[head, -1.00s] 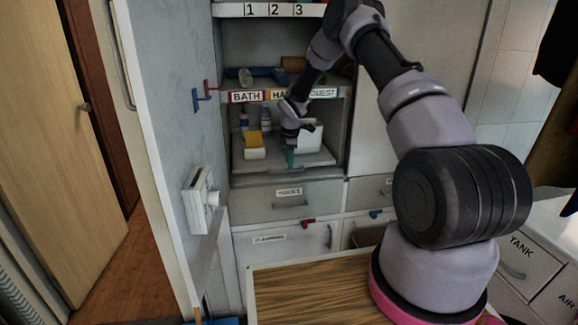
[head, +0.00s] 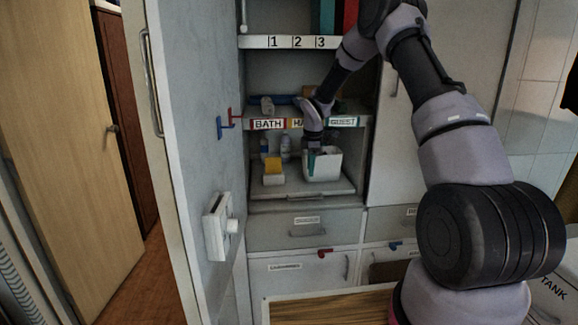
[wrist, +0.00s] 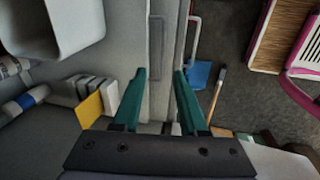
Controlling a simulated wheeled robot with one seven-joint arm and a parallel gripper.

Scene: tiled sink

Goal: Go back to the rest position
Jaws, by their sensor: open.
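My gripper (wrist: 161,72) is open in the wrist view, with two teal fingers apart and nothing between them. In the head view my gripper (head: 311,160) hangs in the cabinet's lower compartment, by the left side of a white open container (head: 326,166). The same container (wrist: 60,45) shows at the upper left of the wrist view, apart from the fingers. The wrist view looks down past the shelf's front edge. The far fingertip is hard to see in the head view.
A yellow sponge (head: 273,164) in a white holder and small bottles (head: 285,147) stand left of my gripper. The labelled shelf edge (head: 268,124) runs close above it. The open cabinet door (head: 190,130) is at left. Drawers (head: 305,228) lie below.

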